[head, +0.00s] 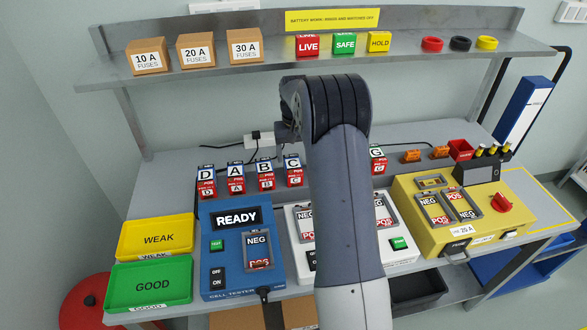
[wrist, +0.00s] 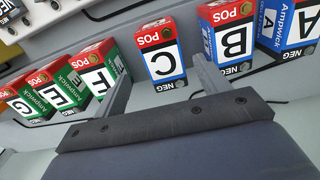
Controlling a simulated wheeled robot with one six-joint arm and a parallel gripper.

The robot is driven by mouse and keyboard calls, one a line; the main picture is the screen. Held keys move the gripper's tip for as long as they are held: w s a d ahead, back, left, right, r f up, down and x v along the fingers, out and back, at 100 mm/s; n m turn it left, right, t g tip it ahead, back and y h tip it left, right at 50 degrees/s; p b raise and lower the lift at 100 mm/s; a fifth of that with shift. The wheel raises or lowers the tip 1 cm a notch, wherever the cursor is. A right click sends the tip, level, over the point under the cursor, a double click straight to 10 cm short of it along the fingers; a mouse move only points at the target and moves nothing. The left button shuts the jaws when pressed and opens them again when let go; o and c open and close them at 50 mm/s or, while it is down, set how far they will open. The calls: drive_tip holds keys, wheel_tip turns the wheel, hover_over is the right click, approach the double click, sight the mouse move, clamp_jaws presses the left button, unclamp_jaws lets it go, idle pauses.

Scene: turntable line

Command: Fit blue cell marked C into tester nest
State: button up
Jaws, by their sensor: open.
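The blue cell marked C (wrist: 164,62) has a red POS end and a white label; it stands in a row on the back rack. In the head view the gripper is hidden behind my arm. The tester nest (head: 258,250) is a grey slot in the blue cell tester (head: 221,270), marked NEG above and POS below, with no cell visible in it. The tester display reads READY.
Yellow WEAK (head: 130,253) and green GOOD (head: 120,300) trays lie left of the tester. A yellow unit (head: 430,235) stands right.

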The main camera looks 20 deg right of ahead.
sight(293, 163)
drive_tip(key=shift+a+f+p, duration=0.15)
drive_tip(key=shift+f+p, duration=0.25)
drive_tip(key=shift+f, duration=1.1)
drive_tip(key=shift+a+f+p, duration=0.1)
drive_tip(key=shift+f+p, duration=0.3)
drive_tip(key=shift+f, duration=1.1)
drive_tip(key=shift+c, duration=0.5)
drive_tip(key=shift+r, duration=0.1)
drive_tip(key=c, duration=1.3)
